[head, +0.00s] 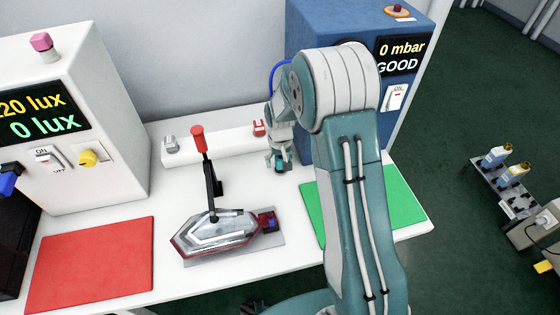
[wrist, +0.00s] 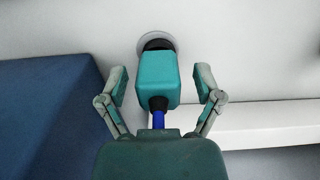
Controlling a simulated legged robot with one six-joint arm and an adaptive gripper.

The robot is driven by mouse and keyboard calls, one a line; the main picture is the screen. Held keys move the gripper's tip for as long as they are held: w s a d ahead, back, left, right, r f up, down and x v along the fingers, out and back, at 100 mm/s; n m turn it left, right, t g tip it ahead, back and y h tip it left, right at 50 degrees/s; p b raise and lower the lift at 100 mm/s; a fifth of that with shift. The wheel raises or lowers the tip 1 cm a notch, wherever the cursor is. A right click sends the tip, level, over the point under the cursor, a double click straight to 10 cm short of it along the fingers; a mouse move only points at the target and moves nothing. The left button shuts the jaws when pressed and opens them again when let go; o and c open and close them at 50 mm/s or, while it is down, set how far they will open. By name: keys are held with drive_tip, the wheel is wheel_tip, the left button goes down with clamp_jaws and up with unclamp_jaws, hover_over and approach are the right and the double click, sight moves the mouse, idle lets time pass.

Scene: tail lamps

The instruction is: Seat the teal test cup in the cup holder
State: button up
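The teal test cup (wrist: 158,80) is in the middle of the wrist view, with a dark rim at its far end and a blue hose at its near end. Its dark end meets a round grey ring (wrist: 158,36), which looks like the cup holder; how deep it sits I cannot tell. My gripper (wrist: 160,84) is open around the cup, one finger on each side, with a visible gap to both. In the head view my gripper (head: 279,166) is low beside the blue box, and the cup and holder are hard to make out there.
The blue box (head: 305,130) with a "0 mbar GOOD" display stands close on the right. A white ledge (head: 215,145) with clamps is to the left. A tail lamp (head: 215,236) with a red-handled clamp (head: 198,140) lies between red (head: 90,265) and green (head: 400,200) mats.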

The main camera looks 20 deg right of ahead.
wheel_tip(320, 180, up, 12)
drive_tip(key=shift+f, duration=0.1)
idle(0.5)
drive_tip(key=s+r+t, duration=0.3)
drive_tip(key=s+r, duration=1)
drive_tip(key=r, duration=0.1)
drive_tip(key=s+r+t, duration=0.2)
drive_tip(key=s, duration=1.2)
drive_tip(key=shift+s+t, duration=0.3)
drive_tip(key=shift+s, duration=0.05)
drive_tip(key=shift+d+r, duration=0.1)
idle(0.4)
